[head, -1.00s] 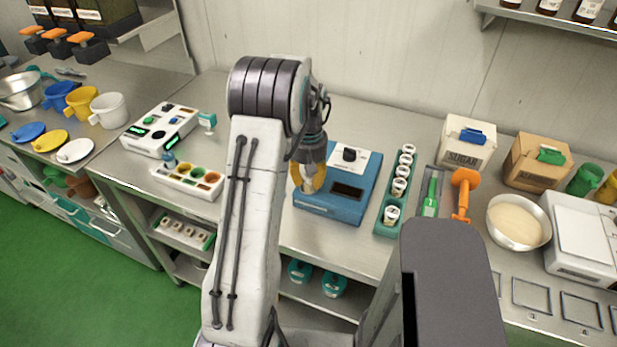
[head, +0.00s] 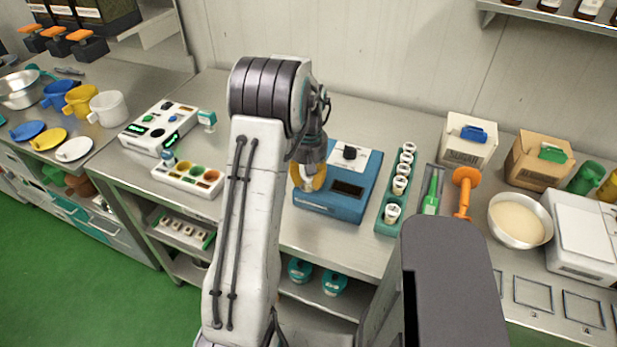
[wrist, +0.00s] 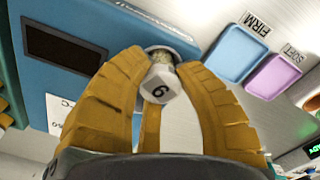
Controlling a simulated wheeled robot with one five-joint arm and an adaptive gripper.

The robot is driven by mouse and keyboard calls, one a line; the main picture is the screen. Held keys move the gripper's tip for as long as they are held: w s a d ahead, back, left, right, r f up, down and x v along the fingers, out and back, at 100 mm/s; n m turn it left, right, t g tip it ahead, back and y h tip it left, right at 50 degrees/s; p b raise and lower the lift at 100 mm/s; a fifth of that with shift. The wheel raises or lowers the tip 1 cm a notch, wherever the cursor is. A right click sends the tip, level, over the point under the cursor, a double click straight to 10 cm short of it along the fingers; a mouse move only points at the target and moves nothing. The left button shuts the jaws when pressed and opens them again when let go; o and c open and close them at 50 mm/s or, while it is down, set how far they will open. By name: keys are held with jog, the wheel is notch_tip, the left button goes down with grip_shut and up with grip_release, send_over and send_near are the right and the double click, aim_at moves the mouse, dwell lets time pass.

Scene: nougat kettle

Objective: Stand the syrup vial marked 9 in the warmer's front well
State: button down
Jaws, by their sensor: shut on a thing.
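The blue warmer (head: 328,207) stands on the bench, with a dark display and a knob on its white panel. My gripper (head: 309,180) is over its left part, with yellow fingers. In the wrist view my gripper (wrist: 158,95) is shut on a vial with a pale faceted cap (wrist: 159,83). The cap's mark reads as 9 or 6, depending on which way up it is. A round pale-rimmed opening (wrist: 178,51) in the warmer shows just beyond the cap, partly hidden. I cannot tell whether the vial's lower end is inside a well.
A teal rack (head: 382,226) with several white-capped vials stands right of the warmer. A green-handled tool (head: 432,190) and an orange tool (head: 465,185) lie beyond it. A tray of coloured cups (head: 186,180) is to the left. Blue FIRM (wrist: 237,54) and purple SOFT (wrist: 272,77) pads show nearby.

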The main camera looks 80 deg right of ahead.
jog(key=shift+f, duration=0.2)
jog(key=c, duration=1.2)
grip_release()
jog(key=shift+r+p, duration=3.9)
jog(key=shift+r, duration=1.6)
